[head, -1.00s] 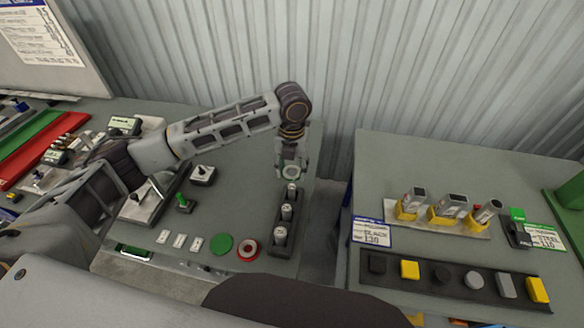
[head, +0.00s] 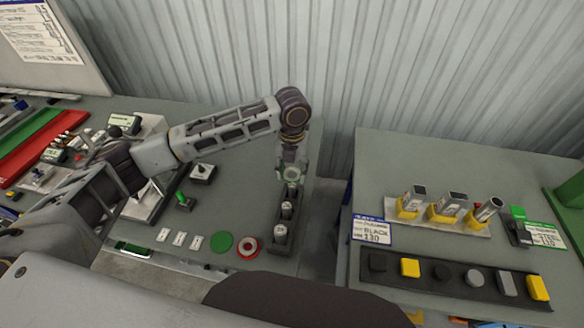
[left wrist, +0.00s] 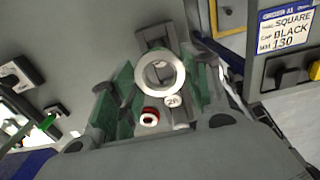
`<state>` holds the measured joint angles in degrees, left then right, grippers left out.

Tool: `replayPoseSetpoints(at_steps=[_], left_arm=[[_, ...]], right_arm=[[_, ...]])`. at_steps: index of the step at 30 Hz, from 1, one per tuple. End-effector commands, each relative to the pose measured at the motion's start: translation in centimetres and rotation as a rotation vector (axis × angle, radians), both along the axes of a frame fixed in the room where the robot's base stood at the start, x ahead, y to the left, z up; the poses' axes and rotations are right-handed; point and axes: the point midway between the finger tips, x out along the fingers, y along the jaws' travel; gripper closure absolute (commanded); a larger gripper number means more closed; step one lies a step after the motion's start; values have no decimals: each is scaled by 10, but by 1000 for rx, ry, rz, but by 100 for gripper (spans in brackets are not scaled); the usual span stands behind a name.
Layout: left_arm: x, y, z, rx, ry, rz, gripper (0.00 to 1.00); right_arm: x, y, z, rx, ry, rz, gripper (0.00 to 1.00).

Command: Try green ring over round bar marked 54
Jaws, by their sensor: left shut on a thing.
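My left gripper (head: 289,178) is shut on a pale metallic ring (left wrist: 139,75), whose green marking is hard to make out. In the head view it is over the far end of a dark rack (head: 270,246). The far round bar is hidden behind the gripper and ring. I cannot tell whether the ring is above that bar or around it. The middle round bar (head: 286,211) and near round bar (head: 280,234) stand upright in the rack. My right gripper is not in view.
A bare green disc (head: 222,243) and a red disc with a ring on it (head: 248,249) lie left of the rack. A gap separates this table from the right table, which has a dark tray (head: 452,284) of caps and yellow-based holders (head: 445,211).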

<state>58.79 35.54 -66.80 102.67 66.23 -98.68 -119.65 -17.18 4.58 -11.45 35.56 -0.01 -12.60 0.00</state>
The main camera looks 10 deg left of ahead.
Motion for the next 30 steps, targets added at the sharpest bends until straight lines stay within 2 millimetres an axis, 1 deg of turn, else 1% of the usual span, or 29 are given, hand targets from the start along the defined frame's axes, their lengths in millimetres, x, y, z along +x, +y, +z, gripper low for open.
replayPoseSetpoints(at_steps=[18, 30], left_arm=[[0, 0, -29, 0, 0, 0, 80], [0, 0, -34, 0, -1, 0, 80]], right_arm=[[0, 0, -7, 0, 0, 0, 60], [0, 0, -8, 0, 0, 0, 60]])
